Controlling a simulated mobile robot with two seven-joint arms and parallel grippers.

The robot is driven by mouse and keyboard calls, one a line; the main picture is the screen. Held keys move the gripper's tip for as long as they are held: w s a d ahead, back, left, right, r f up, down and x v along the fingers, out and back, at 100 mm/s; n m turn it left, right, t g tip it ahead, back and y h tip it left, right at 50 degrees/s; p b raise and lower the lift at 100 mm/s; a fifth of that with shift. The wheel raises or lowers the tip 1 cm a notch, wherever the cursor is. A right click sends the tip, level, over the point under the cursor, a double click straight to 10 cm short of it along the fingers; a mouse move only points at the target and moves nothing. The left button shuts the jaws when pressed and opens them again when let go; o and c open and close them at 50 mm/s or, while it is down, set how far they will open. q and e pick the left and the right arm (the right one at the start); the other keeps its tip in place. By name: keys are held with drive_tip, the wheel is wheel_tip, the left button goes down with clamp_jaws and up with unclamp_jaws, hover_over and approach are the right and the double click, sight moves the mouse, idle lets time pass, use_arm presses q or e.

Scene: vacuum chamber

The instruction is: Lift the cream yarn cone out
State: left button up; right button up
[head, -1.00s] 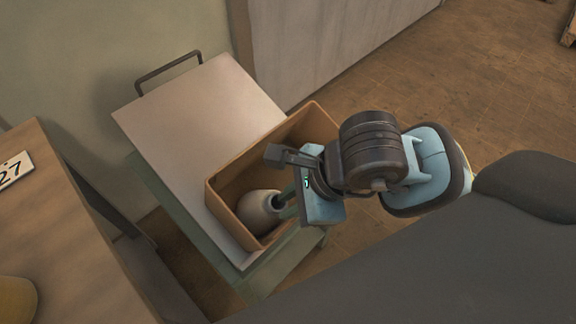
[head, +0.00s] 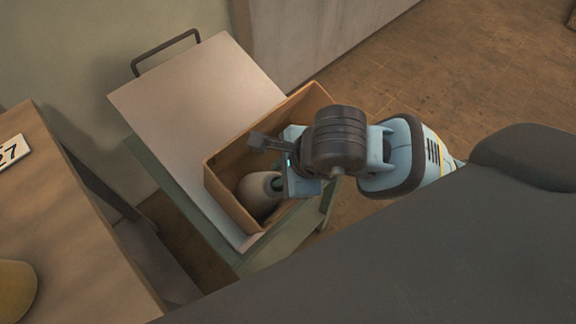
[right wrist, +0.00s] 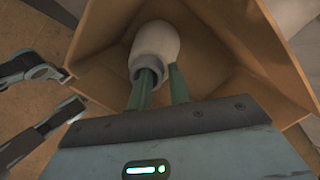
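The cream yarn cone (head: 257,194) lies tilted in a brown open box (head: 229,202); it also shows in the right wrist view (right wrist: 154,42), with its open end toward my palm. My right gripper (head: 281,184) is over the box at the cone's open end. In the right wrist view its two green fingers (right wrist: 161,78) stand apart. The left one reaches to the cone's opening, and the right one runs beside the cone. I cannot tell whether either finger touches it. The head view hides part of the cone behind the gripper.
The box stands on a trolley with a pale top (head: 197,88) and a dark handle (head: 165,50). A wooden table (head: 70,220) is at the left. The pale top behind the box is bare. Open floor (head: 465,70) lies to the right.

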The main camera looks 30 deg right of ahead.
drive_tip(key=shift+w+a+f, duration=0.1)
drive_tip(key=shift+w+f, duration=0.05)
drive_tip(key=shift+f, duration=0.25)
use_arm(q)
drive_tip(key=shift+f, duration=0.1)
use_arm(e)
clamp_jaws()
drive_tip(key=shift+r, duration=0.1)
